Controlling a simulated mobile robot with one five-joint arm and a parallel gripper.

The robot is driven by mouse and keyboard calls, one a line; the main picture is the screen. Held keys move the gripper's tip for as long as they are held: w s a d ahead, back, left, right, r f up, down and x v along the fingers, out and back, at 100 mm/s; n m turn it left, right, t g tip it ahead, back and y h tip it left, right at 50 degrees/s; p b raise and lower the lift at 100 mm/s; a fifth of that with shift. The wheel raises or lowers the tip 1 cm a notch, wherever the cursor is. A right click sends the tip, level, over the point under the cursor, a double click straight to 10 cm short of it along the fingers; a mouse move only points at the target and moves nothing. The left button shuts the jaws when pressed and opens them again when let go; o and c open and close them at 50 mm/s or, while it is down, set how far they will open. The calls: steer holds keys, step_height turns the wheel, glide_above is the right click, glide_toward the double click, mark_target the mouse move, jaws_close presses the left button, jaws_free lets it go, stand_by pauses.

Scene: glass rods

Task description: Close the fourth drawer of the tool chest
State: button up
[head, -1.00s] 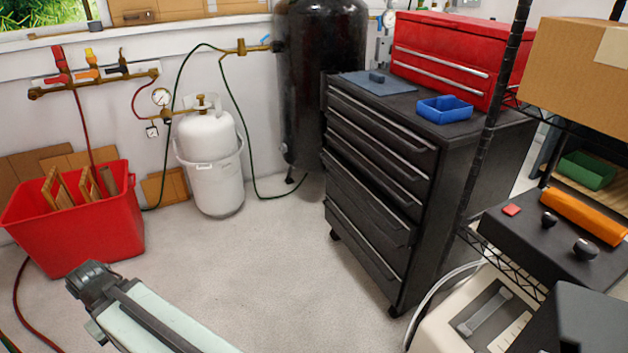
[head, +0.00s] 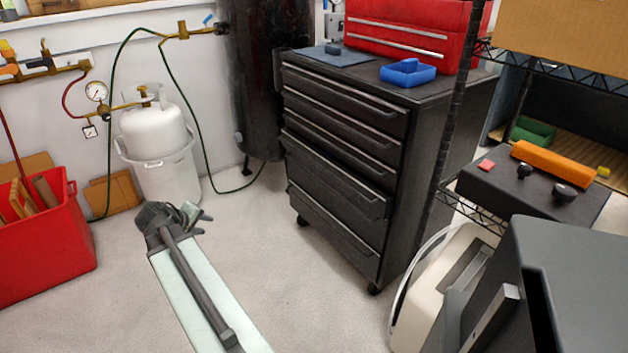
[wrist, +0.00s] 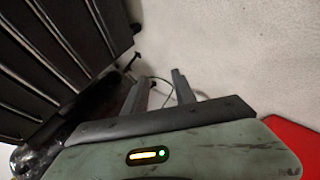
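The black tool chest (head: 434,165) stands right of centre in the head view, its drawer fronts facing left. Its fourth drawer (head: 335,177), counted from the top, stands out a little beyond the drawers around it. The other drawers look flush. My gripper (head: 203,211) is low over the floor, left of the chest and apart from it. In the wrist view its two fingers (wrist: 159,84) are spread with nothing between them. There the chest's drawer fronts (wrist: 60,50) fill the upper left, and which drawer is which is hard to tell.
A white gas cylinder (head: 157,150) and a red bin (head: 45,245) stand left. A dark tank (head: 262,85) is behind. A wire shelf with an orange roll (head: 553,163) is close on the right. The floor before the chest is clear.

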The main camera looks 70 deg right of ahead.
steer(key=s+d+r+g+h+b, duration=0.1)
steer(key=s+d+h+b, duration=0.1)
steer(key=s+d, duration=0.6)
steer(key=s+d+r+g+h+b, duration=0.1)
steer(key=s+d, duration=0.7)
steer(key=d, duration=0.8)
steer(key=s+d+r+g+h+b, duration=0.1)
steer(key=s+d+r+h+b, duration=0.1)
steer(key=s+d, duration=0.6)
steer(key=d+h+b, duration=0.1)
steer(key=d+h, duration=0.1)
steer(key=d, duration=0.2)
steer(key=shift+s+r+n+g, duration=0.2)
steer(key=shift+r+n+g, duration=0.15)
steer(key=shift+n+g, duration=0.05)
jaws_close()
